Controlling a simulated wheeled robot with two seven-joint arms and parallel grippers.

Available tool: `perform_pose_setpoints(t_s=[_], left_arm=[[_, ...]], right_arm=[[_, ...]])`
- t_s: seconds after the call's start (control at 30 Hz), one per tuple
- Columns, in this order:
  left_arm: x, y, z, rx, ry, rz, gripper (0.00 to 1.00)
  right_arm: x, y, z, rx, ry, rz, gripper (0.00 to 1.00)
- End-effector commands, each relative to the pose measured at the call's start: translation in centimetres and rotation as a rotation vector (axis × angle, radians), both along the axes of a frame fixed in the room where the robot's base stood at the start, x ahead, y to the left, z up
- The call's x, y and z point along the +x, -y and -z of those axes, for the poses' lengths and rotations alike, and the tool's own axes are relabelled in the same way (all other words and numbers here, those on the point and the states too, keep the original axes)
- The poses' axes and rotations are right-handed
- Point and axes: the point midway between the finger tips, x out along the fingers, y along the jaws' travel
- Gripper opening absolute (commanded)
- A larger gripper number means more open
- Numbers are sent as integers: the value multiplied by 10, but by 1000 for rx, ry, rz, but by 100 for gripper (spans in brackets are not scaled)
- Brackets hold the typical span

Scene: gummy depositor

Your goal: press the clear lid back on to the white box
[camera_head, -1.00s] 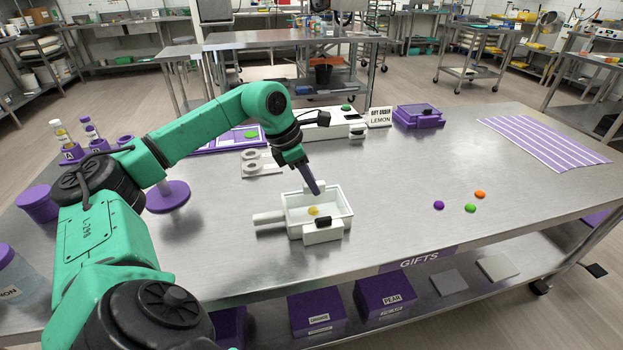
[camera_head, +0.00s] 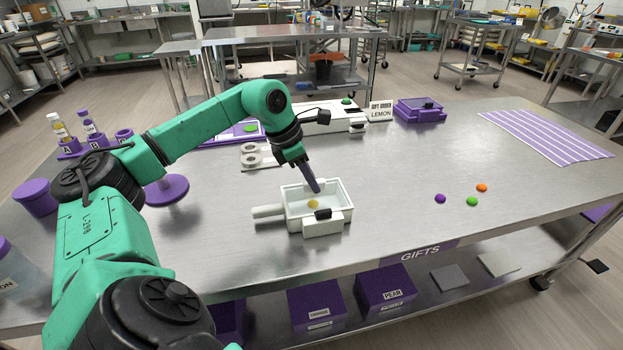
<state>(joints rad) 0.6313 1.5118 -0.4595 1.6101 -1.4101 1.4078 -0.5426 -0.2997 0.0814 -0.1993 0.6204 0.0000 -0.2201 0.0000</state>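The white box (camera_head: 343,213) stands near the middle of the steel table, with a white handle (camera_head: 268,212) out to its left. A small yellow piece (camera_head: 313,204) shows inside it, and a black part (camera_head: 322,213) sits at its front edge. I cannot make out the clear lid as a separate thing. My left gripper (camera_head: 316,189) points down at the box's back rim, its dark purple fingers overlapping the rim in the picture. The fingers show as one narrow shape, so their opening and any contact are unclear. My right gripper is out of view.
Purple, green and orange gummies (camera_head: 472,201) lie to the right. A white machine (camera_head: 335,120), a LEMON sign (camera_head: 380,111) and a purple box (camera_head: 418,110) stand behind. A purple round stand (camera_head: 167,190) is at left. The table right of the white box is mostly clear.

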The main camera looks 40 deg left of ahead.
Motion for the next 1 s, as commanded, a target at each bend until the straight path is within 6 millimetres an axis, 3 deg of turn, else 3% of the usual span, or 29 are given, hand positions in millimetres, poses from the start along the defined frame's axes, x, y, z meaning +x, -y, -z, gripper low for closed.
perform_pose_setpoints(t_s=[0.03, 0.1, 0.47, 0.57, 0.83, 1.0], left_arm=[[0, 0, 0, -1, 1, 0, 37], [0, 0, 0, -1, 1, 0, 56], [-1, -1, -5, 0, 1, 0, 56], [-6, -5, -21, 1, 3, -2, 56], [-31, -22, -98, -1, 3, -2, 56], [-42, -30, -129, 0, 2, -2, 56]], right_arm=[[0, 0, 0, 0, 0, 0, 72], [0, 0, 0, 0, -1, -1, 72], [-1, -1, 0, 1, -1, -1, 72], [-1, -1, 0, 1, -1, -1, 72], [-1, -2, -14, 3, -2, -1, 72], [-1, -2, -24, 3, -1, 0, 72]])
